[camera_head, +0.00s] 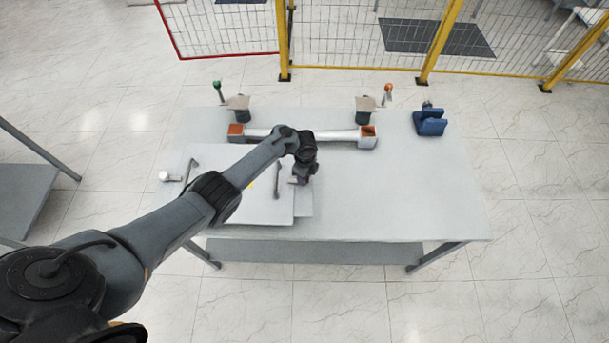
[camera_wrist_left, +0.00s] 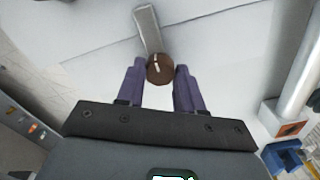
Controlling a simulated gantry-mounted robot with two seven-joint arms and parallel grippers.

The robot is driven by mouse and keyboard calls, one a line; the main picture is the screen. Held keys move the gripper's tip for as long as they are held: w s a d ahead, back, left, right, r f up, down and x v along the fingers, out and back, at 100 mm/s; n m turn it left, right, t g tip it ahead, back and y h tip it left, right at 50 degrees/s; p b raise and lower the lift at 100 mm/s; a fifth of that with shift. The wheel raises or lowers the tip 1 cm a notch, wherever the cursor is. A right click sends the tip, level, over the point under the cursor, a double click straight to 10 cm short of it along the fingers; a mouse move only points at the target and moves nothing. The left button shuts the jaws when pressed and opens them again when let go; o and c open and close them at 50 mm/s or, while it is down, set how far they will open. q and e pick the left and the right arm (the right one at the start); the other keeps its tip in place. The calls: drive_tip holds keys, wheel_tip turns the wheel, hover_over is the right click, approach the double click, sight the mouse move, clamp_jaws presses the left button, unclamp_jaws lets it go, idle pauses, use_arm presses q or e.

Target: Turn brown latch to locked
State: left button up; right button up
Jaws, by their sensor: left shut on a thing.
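The brown latch (camera_wrist_left: 160,68) is a small round knob with a pale mark across its top, in the upper middle of the left wrist view. A flat grey bar (camera_wrist_left: 147,28) runs up from it. My left gripper (camera_wrist_left: 160,76) has its two purple fingers on either side of the latch and is shut on it. In the head view my left gripper (camera_head: 300,178) is at the right edge of the grey panel (camera_head: 225,205) on the table. The latch is hidden there behind the gripper. My right gripper is not in view.
The table (camera_head: 420,195) is clear on its right. A silver bar with orange-brown ends (camera_head: 335,136) lies behind the gripper. Two stands with green (camera_head: 217,86) and red (camera_head: 388,88) knobs are at the back. A blue block (camera_head: 430,122) sits back right. The panel has dark handles (camera_head: 278,180).

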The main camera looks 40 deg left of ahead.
use_arm(q)
drive_tip(key=o, duration=1)
drive_tip(key=shift+o, duration=0.2)
drive_tip(key=shift+r, duration=0.1)
wheel_tip(320, 180, up, 11)
drive_tip(key=p, duration=0.3)
drive_tip(key=shift+f+p, duration=0.2)
drive_tip(key=shift+p, duration=0.1)
drive_tip(key=shift+f, duration=0.1)
